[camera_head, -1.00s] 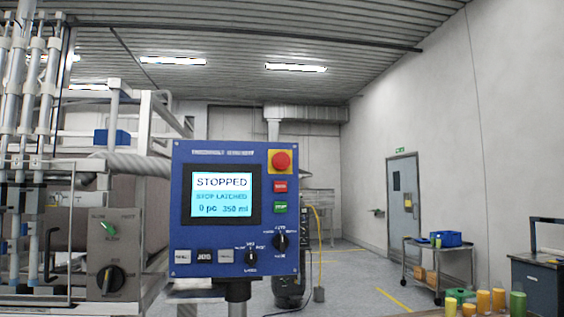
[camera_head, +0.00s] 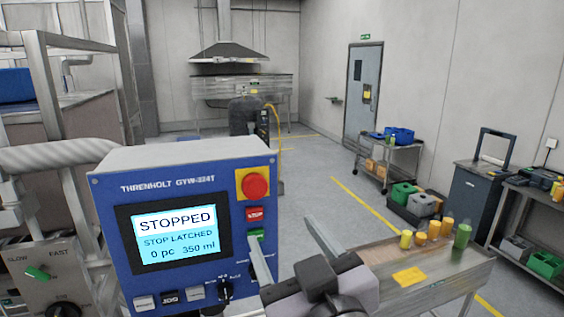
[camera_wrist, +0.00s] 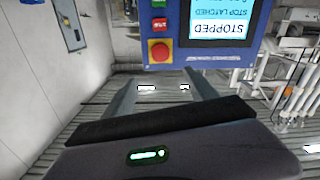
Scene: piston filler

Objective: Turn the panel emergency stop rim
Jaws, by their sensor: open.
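The panel emergency stop (camera_head: 256,186) is a round red button on a yellow square plate, at the upper right of the blue control panel (camera_head: 188,172). The panel's screen (camera_head: 178,233) reads STOPPED and STOP LATCHED. My gripper (camera_head: 280,230) is open and empty, in front of the panel and to the lower right of the button in the head view. In the wrist view, which is upside down, the red button (camera_wrist: 159,50) lies beyond the two fingertips (camera_wrist: 160,78), roughly between them. The fingers look apart from the button.
A red key (camera_head: 254,214) and a green key (camera_head: 255,235) sit below the button. A metal table (camera_head: 440,270) with yellow and green bottles stands to the right. White machine framing (camera_head: 50,150) stands to the left.

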